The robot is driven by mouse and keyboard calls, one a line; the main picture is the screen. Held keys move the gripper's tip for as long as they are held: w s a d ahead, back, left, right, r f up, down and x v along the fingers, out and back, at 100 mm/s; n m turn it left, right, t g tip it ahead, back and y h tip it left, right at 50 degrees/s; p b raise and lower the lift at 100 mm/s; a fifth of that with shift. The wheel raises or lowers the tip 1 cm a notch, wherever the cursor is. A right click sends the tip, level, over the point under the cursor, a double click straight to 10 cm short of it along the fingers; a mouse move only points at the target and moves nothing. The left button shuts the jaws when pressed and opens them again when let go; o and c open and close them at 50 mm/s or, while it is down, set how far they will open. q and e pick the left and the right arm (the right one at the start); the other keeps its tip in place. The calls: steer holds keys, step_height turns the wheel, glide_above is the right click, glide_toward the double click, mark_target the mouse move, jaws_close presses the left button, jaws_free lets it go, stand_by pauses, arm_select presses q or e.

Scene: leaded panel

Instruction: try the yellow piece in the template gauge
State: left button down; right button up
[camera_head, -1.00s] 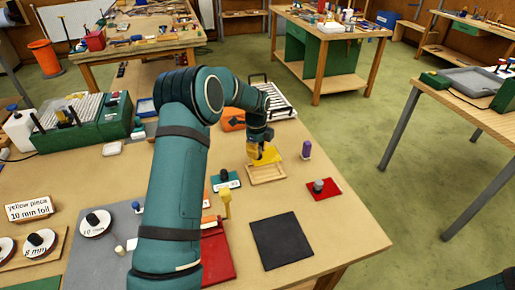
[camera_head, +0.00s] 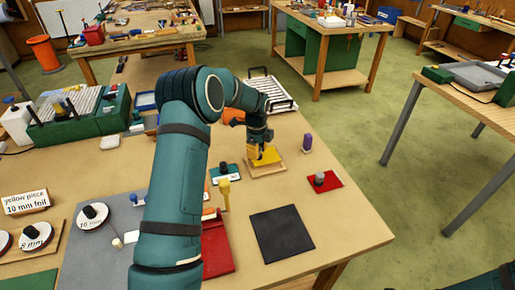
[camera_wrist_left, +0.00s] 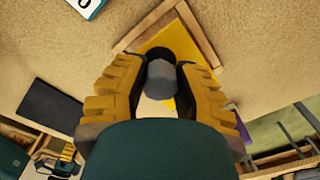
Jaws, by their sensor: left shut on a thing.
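The yellow piece (camera_head: 267,157) is a flat plate with a dark knob, and it is at the wooden template gauge (camera_head: 267,171). My left gripper (camera_head: 262,150) is shut on the piece's knob. In the left wrist view, the gripper (camera_wrist_left: 161,80) has its fingers either side of the round grey knob top. The yellow piece (camera_wrist_left: 158,40) shows beyond it, partly inside the outline of the gauge's rim (camera_wrist_left: 201,36). The fingers hide much of both, so I cannot tell whether the piece sits flat inside. My right gripper is out of view.
A black mat (camera_head: 282,233) lies in front. A card labelled yellow piece, 10 mm foil (camera_head: 26,201) stands at left.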

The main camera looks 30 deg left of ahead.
arm_select(q)
steer(key=shift+f+b, duration=0.35)
steer(key=shift+f, duration=0.55)
steer(key=shift+f+b, duration=0.6)
steer(key=shift+f, duration=0.35)
stand_by(0.9)
steer(key=c, duration=0.7)
jaws_free()
steer(key=shift+c, duration=0.2)
step_height(320, 180, up, 12)
steer(key=shift+s+r, duration=0.1)
steer(key=shift+s, duration=0.05)
